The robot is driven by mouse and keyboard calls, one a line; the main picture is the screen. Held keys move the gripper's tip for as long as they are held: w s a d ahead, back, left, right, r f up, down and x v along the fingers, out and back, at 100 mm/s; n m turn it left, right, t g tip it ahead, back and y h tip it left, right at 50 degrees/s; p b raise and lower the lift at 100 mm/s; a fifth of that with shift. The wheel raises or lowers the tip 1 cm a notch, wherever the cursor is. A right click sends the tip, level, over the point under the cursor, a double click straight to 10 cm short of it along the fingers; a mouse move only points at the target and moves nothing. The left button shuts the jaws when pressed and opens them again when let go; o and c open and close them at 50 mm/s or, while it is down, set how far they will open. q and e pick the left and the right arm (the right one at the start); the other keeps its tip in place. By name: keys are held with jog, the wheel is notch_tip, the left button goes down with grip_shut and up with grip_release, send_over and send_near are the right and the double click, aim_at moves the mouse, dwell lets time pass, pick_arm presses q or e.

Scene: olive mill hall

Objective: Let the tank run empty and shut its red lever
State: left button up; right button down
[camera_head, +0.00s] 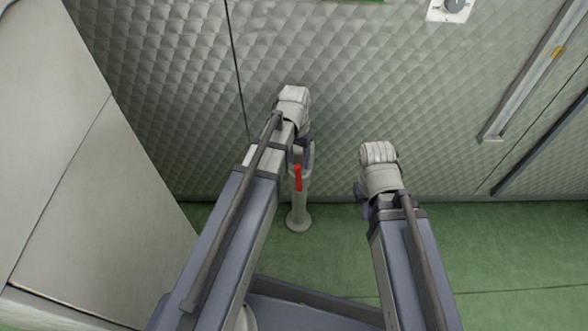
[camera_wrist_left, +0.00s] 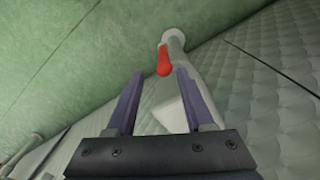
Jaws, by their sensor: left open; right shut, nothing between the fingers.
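The red lever (camera_head: 298,178) sits on a pale upright post (camera_head: 299,213) with a round foot on the floor, near the quilted wall. The lever also shows in the left wrist view (camera_wrist_left: 165,62), beyond and between the fingertips. My left gripper (camera_wrist_left: 160,74) is open, with nothing held between its fingers. In the head view my left gripper (camera_head: 307,155) is just above the lever, largely hidden by its wrist. My right gripper (camera_head: 362,190) is to the right of the post, mostly hidden behind its own wrist, shut and empty. I cannot identify the tank or its level.
A quilted grey wall (camera_head: 170,90) stands behind the post. A large pale panel (camera_head: 60,150) closes off the left side. A grey rail (camera_head: 530,75) runs down the wall at the right, and a small dial (camera_head: 455,6) is above. The green floor (camera_head: 500,245) at right is clear.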

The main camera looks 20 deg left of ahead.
aim_at(298, 168)
pick_arm(q)
jog(key=shift+w+a+r, duration=0.1)
jog(key=shift+w+a, duration=0.1)
jog(key=shift+a, duration=0.15)
jog(key=shift+f, duration=0.2)
jog(key=f+b, duration=0.7)
jog(key=shift+d+f+b, duration=0.25)
jog(key=shift+b, duration=0.15)
grip_shut()
dwell(1.1)
